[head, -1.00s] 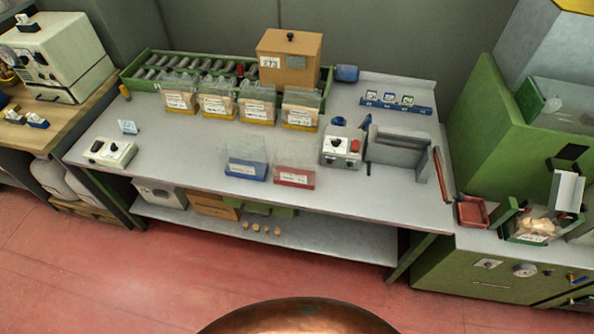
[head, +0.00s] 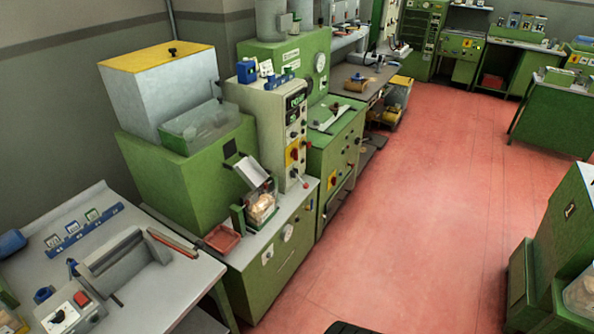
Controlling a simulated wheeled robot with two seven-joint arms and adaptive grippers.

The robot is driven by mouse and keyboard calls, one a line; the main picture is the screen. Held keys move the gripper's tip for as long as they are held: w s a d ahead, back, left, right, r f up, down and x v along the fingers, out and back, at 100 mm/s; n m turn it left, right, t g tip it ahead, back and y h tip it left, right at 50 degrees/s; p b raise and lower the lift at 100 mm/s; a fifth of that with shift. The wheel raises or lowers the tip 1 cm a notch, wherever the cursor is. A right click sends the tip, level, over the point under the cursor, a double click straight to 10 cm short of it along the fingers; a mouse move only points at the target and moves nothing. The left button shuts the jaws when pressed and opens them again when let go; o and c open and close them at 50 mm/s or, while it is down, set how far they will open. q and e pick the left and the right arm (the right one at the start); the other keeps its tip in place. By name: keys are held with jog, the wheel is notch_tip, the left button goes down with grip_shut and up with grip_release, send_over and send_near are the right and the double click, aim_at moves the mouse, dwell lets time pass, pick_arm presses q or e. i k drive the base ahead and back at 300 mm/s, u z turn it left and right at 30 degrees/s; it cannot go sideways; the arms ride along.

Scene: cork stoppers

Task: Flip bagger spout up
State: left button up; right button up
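The green bagger (head: 195,165) stands left of centre in the head view, with a grey-and-yellow hopper (head: 165,85) on top. Its pale metal spout flap (head: 252,170) sticks out at the front right, tilted, over a clear bag or bin of cork stoppers (head: 262,207). I cannot tell the flap's exact angle. Neither of my grippers is in view.
A small red tray (head: 222,238) sits in front of the bagger. A grey table with a sealer (head: 125,262) is at lower left. A control cabinet (head: 280,130) and green machines line the wall. Red floor (head: 420,210) is open; another green machine (head: 570,240) stands at right.

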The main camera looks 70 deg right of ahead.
aim_at(250, 170)
jog(key=z, duration=3.05)
jog(key=i, duration=3.45)
jog(key=u, duration=3.25)
